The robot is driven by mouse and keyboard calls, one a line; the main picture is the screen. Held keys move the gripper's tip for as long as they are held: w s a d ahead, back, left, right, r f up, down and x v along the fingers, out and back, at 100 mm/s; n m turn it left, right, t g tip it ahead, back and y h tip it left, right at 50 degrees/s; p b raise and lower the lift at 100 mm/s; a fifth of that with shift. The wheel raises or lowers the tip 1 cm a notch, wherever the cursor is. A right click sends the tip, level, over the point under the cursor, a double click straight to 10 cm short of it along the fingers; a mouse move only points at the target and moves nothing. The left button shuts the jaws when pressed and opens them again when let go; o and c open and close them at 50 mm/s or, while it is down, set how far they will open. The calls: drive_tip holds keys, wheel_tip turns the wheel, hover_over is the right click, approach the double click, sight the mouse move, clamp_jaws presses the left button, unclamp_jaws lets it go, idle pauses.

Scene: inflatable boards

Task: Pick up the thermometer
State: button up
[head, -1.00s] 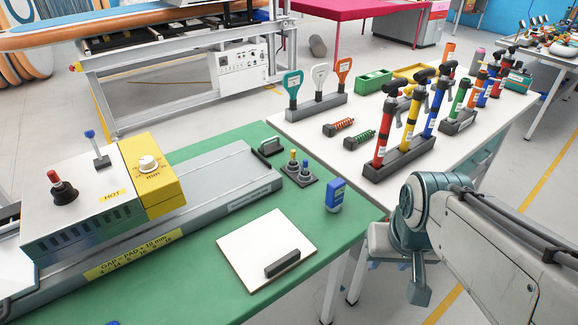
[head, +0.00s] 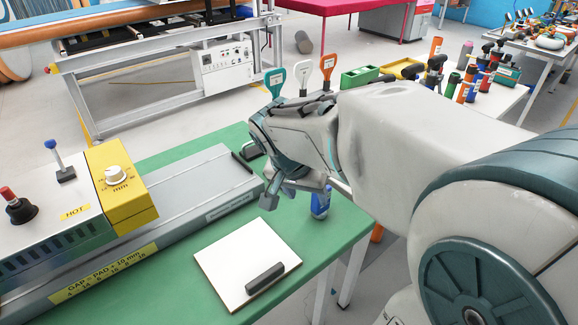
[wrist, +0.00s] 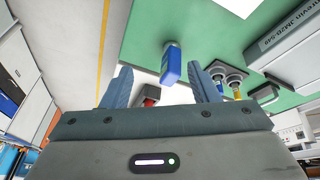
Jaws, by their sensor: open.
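The thermometer looks like a small blue upright unit with a pale face. In the head view the thermometer (head: 320,204) stands near the right edge of the green table, partly hidden by my gripper. In the wrist view the thermometer (wrist: 171,66) shows between the two fingers and beyond their tips, nearer the right finger. My gripper (head: 280,196) is open and empty, above and just left of the thermometer in the head view. The fingers also show spread in the wrist view (wrist: 159,67). No contact with the thermometer is visible.
A white board with a dark handle (head: 232,272) lies in front on the green table. A grey machine with a yellow block (head: 120,178) fills the left. Paddles and pumps stand behind my arm.

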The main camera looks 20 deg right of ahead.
sight(319, 211)
drive_tip(key=w+d+m+h, duration=0.3)
drive_tip(key=w+m, duration=0.3)
drive_tip(key=w, duration=0.2)
drive_tip(key=x, duration=0.9)
drive_tip(key=a+x, duration=0.1)
drive_tip(key=x, duration=0.3)
drive_tip(key=shift+s+d+f, duration=0.1)
drive_tip(key=shift+d+f, duration=0.2)
drive_tip(key=shift+f, duration=0.35)
clamp_jaws()
